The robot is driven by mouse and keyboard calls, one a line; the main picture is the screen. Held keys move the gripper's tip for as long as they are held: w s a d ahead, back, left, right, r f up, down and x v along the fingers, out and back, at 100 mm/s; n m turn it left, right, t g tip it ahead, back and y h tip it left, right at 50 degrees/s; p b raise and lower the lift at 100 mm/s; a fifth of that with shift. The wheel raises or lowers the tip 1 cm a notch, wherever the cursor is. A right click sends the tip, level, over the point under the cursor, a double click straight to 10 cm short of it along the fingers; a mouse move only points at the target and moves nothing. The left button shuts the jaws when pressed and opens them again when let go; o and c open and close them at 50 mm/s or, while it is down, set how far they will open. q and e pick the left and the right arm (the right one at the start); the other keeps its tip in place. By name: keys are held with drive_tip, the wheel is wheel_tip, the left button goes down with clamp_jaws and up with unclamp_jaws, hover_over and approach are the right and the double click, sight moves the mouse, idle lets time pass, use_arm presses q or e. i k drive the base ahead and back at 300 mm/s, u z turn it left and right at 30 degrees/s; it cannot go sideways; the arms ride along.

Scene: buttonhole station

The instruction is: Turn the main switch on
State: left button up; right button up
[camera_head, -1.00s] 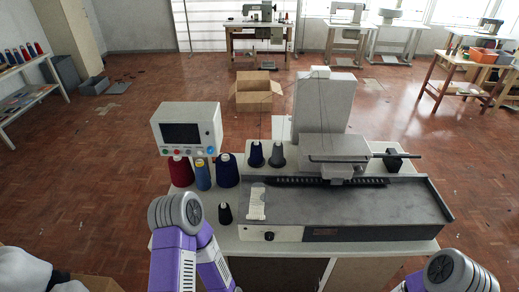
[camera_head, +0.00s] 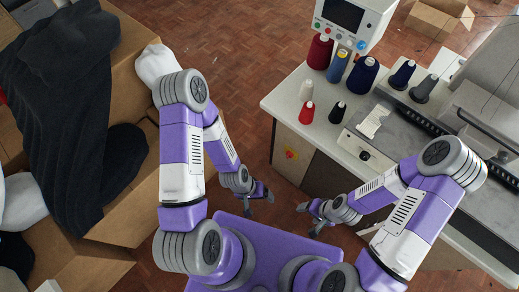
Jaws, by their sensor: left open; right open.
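A small red and yellow switch (camera_head: 291,154) sits on the side face of the machine's cabinet; I take it to be the main switch. Its exact setting is too small to tell.
Thread cones, including a red one (camera_head: 320,51), stand on the white tabletop (camera_head: 283,98) near a control box (camera_head: 349,22). Large cardboard boxes (camera_head: 115,215) with dark cloth (camera_head: 60,110) crowd the left, close to my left arm. Bare floor (camera_head: 240,75) lies between.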

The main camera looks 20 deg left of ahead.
sight(290, 154)
drive_tip(key=u, duration=0.6)
drive_tip(key=k, duration=1.2)
drive_tip(key=u, duration=1.1)
drive_tip(key=i, duration=1.25)
drive_tip(key=z, duration=0.8)
drive_tip(key=i, duration=0.7)
drive_tip(key=z, duration=0.65)
